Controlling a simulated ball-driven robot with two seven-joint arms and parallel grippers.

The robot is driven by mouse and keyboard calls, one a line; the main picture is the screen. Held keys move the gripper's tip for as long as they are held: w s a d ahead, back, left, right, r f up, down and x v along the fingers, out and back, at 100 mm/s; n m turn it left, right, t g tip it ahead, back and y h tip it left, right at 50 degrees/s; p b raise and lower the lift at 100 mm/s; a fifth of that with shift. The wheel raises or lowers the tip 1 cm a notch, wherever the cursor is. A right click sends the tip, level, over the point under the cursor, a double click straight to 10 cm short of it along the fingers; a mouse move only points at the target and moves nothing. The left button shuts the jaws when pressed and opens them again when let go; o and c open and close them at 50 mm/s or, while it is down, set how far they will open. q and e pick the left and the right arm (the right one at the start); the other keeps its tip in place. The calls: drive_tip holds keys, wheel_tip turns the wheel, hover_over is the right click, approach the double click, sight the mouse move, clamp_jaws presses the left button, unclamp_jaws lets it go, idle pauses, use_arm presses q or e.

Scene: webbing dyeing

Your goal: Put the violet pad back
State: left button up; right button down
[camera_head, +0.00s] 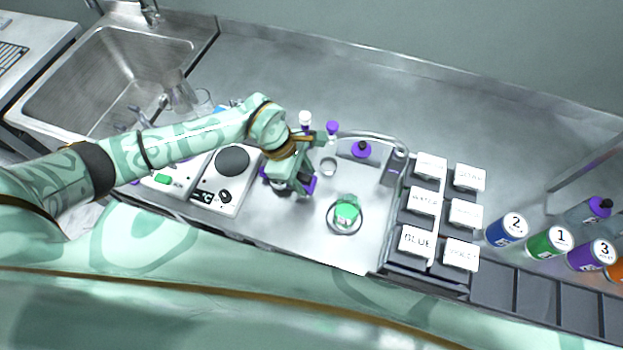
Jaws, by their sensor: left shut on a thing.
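My left gripper (291,188) reaches in from the left and is low over the metal tray, just right of the white scale. It is shut on a violet thing, which I take to be the violet pad (312,186). Violet edges show beside the fingers, and most of the pad is hidden under the hand. A green pad (347,213) sits in a dark ring on the tray (353,256), to the right of the gripper. My right gripper is not in view.
A scale (213,201) with a dark round plate stands left of the gripper. A violet-based item with a dark top (361,149) and capped vials (332,128) stand behind. Labelled white-lidded boxes (418,240) and numbered cans (507,230) are at right. A sink (115,70) lies back left.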

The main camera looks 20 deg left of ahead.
sight(310, 176)
use_arm(q)
drive_tip(key=w+f, duration=0.1)
drive_tip(key=w+d+f, duration=0.1)
drive_tip(key=f, duration=0.1)
drive_tip(key=shift+w+f+b, duration=0.2)
drive_tip(key=shift+b, duration=0.1)
drive_tip(key=shift+w+f, duration=0.15)
drive_tip(key=shift+f, duration=0.75)
drive_tip(key=shift+w+f, duration=0.1)
drive_tip(key=shift+f, duration=0.8)
drive_tip(key=o, duration=1)
drive_tip(key=shift+f, duration=0.1)
drive_tip(key=shift+o, duration=0.2)
drive_tip(key=shift+r, duration=0.3)
drive_tip(key=v, duration=1.1)
drive_tip(key=shift+r, duration=0.3)
